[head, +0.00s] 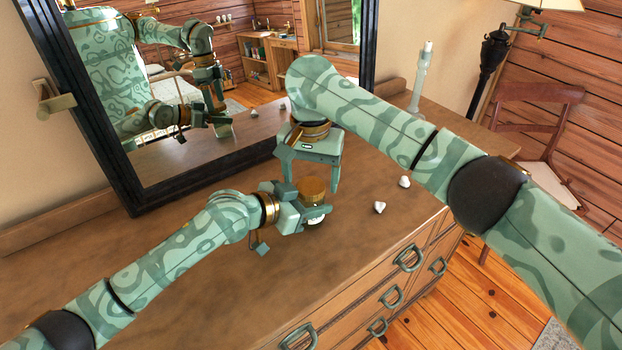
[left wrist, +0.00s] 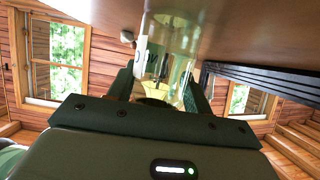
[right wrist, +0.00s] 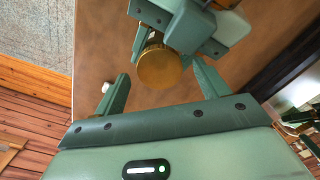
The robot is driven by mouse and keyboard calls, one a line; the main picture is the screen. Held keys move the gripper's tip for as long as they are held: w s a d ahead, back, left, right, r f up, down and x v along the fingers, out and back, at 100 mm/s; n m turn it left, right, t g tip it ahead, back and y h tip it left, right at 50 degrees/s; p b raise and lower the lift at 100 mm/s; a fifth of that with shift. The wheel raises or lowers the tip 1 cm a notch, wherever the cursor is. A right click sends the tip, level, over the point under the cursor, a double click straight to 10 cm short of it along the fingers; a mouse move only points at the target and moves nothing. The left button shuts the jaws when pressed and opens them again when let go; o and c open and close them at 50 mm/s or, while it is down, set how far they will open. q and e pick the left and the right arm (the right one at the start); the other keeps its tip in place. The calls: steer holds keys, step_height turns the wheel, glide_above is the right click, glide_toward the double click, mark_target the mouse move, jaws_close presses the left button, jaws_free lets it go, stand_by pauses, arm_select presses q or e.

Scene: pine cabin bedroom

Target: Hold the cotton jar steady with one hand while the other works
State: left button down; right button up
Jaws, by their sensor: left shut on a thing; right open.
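The cotton jar (head: 316,214) stands on the dresser with a round golden-brown lid (head: 313,187) on top. Its clear glass body fills the upper middle of the left wrist view (left wrist: 172,38). My left gripper (head: 312,208) is shut on the jar's body from the side. My right gripper (head: 318,187) points down over the jar, open. In the right wrist view the lid (right wrist: 160,68) lies between its two spread fingers, with gaps at both sides. The fingers hide part of the jar in the head view.
Two white cotton balls (head: 379,207) (head: 404,181) lie on the dresser top (head: 210,285) right of the jar, near its front edge. A dark-framed mirror (head: 100,140) stands behind. A pale glass bottle (head: 420,78) and a black lamp (head: 489,65) are at the back right. The front left of the dresser is clear.

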step_height(320, 180, up, 4)
steer(key=shift+w+f, duration=0.1)
steer(key=shift+c, duration=0.4)
steer(key=r, duration=0.1)
steer(key=w+d+r, duration=0.1)
steer(key=r+t, duration=0.1)
steer(key=shift+w+d+r+h, duration=0.15)
steer(key=shift+r+h, duration=0.1)
steer(key=shift+h, duration=0.15)
steer(key=f+m, duration=0.1)
steer(key=s+a+m+g, duration=0.1)
steer(key=m, duration=0.1)
steer(key=shift+s+a+f+y, duration=0.15)
steer(key=shift+s+f+y, duration=0.15)
steer(key=shift+f+y, duration=0.1)
step_height(320, 180, down, 7)
steer(key=shift+r, duration=0.15)
